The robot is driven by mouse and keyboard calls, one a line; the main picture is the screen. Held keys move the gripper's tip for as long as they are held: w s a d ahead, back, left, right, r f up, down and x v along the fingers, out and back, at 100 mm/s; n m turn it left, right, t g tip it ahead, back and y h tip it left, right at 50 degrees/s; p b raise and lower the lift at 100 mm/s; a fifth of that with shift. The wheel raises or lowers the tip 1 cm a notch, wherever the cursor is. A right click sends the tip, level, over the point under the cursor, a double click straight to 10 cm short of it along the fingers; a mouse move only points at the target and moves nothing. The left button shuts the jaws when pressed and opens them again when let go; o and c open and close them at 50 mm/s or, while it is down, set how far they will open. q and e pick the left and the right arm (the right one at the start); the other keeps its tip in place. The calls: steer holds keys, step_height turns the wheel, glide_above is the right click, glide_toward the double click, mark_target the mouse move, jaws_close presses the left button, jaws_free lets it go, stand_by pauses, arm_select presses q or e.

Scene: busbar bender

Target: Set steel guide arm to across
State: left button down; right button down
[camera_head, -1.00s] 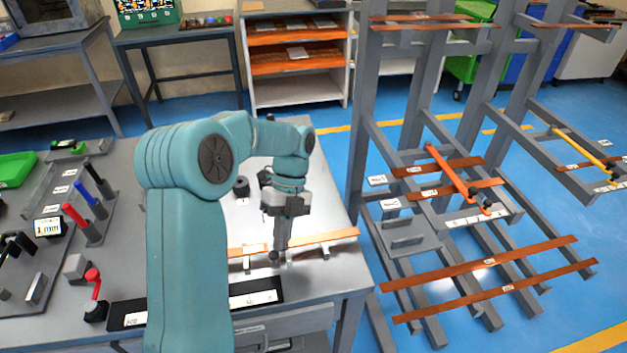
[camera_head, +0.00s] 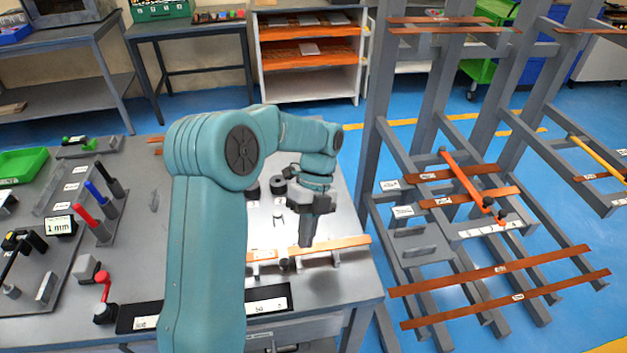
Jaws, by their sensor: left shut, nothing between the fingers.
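My left gripper (camera_head: 307,243) points down, shut and empty, at the copper strip (camera_head: 343,244) on the workbench. I cannot tell whether it touches the strip. No part is readably marked as the steel guide arm. On the rack at right, an orange arm (camera_head: 465,179) with dark knobs at its lower end slants across two copper bars. A yellow arm (camera_head: 598,156) lies on the rack's farther bay at the right edge. Small labels beside them are too small to read. My right gripper is not in view.
The workbench (camera_head: 140,253) carries a red-handled crank (camera_head: 105,297), red, blue and black handles, and a black strip (camera_head: 268,306) with number marks. Grey rack posts and beams rise right of the bench.

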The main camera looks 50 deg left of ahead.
arm_select(q)
steer(key=v, duration=1)
steer(key=shift+w, duration=0.2)
